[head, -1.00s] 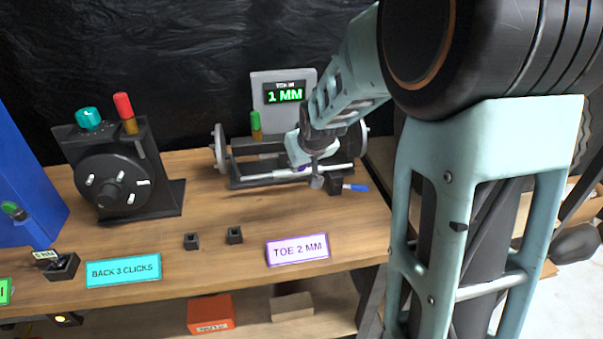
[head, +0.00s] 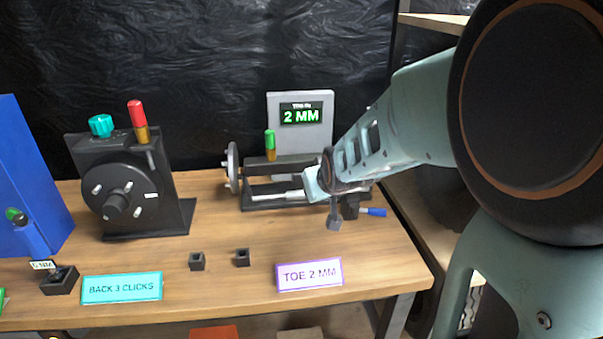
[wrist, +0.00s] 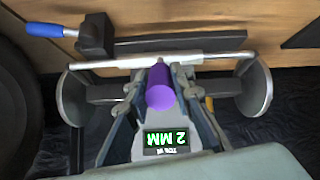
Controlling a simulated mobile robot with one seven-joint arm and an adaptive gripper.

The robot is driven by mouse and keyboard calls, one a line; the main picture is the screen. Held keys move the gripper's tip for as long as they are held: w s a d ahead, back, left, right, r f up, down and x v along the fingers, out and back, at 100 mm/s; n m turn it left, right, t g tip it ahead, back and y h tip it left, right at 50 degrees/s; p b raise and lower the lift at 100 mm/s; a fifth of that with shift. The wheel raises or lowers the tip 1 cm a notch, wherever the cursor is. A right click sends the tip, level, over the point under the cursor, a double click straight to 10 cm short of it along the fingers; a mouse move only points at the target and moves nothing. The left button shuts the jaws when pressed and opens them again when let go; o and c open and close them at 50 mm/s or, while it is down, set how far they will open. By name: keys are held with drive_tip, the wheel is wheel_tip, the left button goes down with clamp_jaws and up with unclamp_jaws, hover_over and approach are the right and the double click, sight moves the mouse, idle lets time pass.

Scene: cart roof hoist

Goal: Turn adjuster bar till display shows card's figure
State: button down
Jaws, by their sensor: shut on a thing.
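The display (head: 301,116) stands on a grey panel behind the toe rig and reads 2 MM in green. It also shows upside down in the wrist view (wrist: 167,140). The purple-edged card (head: 309,275) on the bench front reads TOE 2 MM. The adjuster bar (wrist: 205,60) is a silver rod running across between two round end discs. A purple cylinder (wrist: 160,90) sits at the bar between my fingers. My gripper (wrist: 160,75) is shut on this purple part, with a finger on each side. In the head view my gripper (head: 318,187) hides part of the bar.
A black clamp with a blue handle (head: 374,212) is at the rig's right end. A green-topped peg (head: 270,143) stands behind the bar. A black dial unit (head: 120,190) is at left, with a BACK 3 CLICKS card (head: 122,288). Two small black holders (head: 197,261) sit on open bench.

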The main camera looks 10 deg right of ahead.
drive_tip(key=c, duration=1.7)
unclamp_jaws()
